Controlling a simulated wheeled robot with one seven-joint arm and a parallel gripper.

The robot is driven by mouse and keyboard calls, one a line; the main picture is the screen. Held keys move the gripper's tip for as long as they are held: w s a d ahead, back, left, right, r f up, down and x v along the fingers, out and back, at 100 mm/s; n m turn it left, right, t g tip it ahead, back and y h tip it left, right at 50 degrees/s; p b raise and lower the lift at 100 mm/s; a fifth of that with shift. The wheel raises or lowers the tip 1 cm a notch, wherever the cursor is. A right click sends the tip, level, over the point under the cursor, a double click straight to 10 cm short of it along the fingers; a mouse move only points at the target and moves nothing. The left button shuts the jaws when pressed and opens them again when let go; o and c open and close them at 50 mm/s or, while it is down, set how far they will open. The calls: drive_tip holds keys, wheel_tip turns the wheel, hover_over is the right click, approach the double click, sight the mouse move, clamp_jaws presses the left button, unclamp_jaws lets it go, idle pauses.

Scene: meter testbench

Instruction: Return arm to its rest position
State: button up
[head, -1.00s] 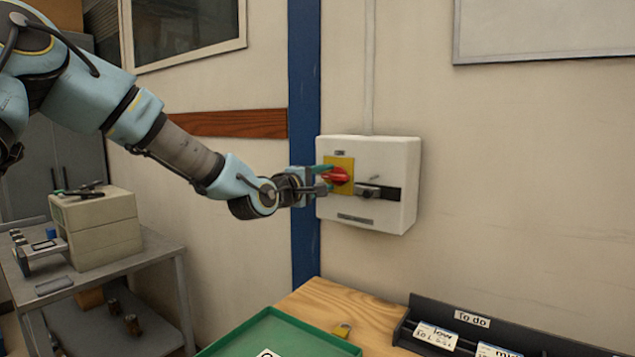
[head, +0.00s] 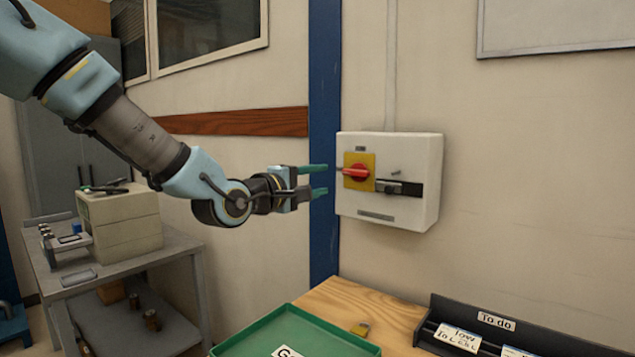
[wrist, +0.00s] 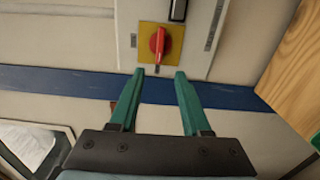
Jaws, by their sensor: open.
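My gripper (head: 320,180) is open and empty, with two green fingers, in front of the blue post. It is to the left of the white switch box (head: 425,165) on the wall, clear of the red rotary handle (head: 357,173) on its yellow plate. In the head view the handle lies roughly horizontal. The wrist view shows the open fingertips (wrist: 159,74) just below the red handle (wrist: 158,42), with nothing between them. My arm reaches in from the upper left.
A grey cart (head: 120,277) with a beige device (head: 120,222) stands at left. Space between arm and bench is free.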

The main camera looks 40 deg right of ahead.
idle(0.3)
drive_tip(key=w+a+f+m+t+y, duration=0.2)
drive_tip(key=w+a+f+y, duration=0.45)
drive_tip(key=a+f, duration=0.45)
drive_tip(key=w+a+f+m+y, duration=0.1)
drive_tip(key=a+f+y, duration=0.2)
drive_tip(key=a+f, duration=0.35)
drive_tip(key=w+a+f+y, duration=0.2)
drive_tip(key=a+f+y, duration=0.1)
drive_tip(key=a, duration=0.6)
drive_tip(key=s+a+g+y, duration=0.1)
drive_tip(key=s+a, duration=0.2)
drive_tip(key=a, duration=0.4)
drive_tip(key=s+a+f+m+g+y, duration=0.1)
drive_tip(key=s+a+g+y, duration=0.1)
drive_tip(key=a, duration=0.5)
drive_tip(key=s+a+f+g+y, duration=0.1)
drive_tip(key=s+a+g, duration=0.1)
drive_tip(key=s+a, duration=0.3)
drive_tip(key=shift+a+f+y, duration=0.25)
drive_tip(key=shift+a+y, duration=0.1)
drive_tip(key=shift+a, duration=0.6)
